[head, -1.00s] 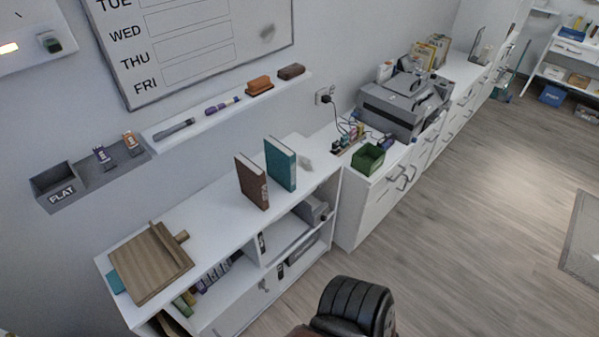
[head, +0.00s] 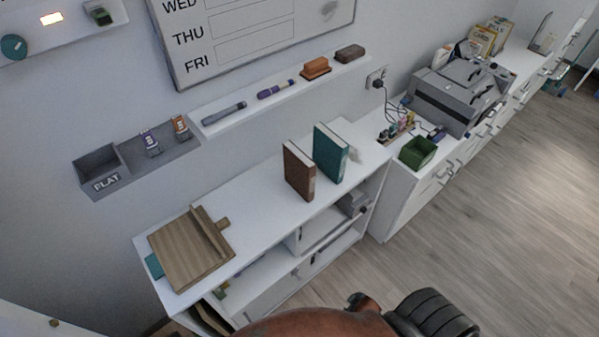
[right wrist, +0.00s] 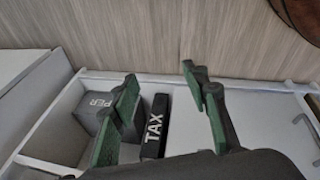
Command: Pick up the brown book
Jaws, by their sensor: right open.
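The brown book (head: 299,170) stands upright on top of the white shelf desk (head: 257,207) in the head view. A teal book (head: 331,153) stands upright just to its right, with a narrow gap between them. My right gripper (right wrist: 159,76) shows in the right wrist view with its green-padded fingers spread and nothing between them. It is over the shelf unit's compartments, and the brown book is not in that view. Neither gripper shows in the head view, and my left gripper is in no frame.
A wooden board (head: 190,250) lies at the shelf top's left end. A green bin (head: 417,152) and a printer (head: 460,95) are to the right. A TAX binder (right wrist: 155,127) and a grey box (right wrist: 90,112) sit in the shelf.

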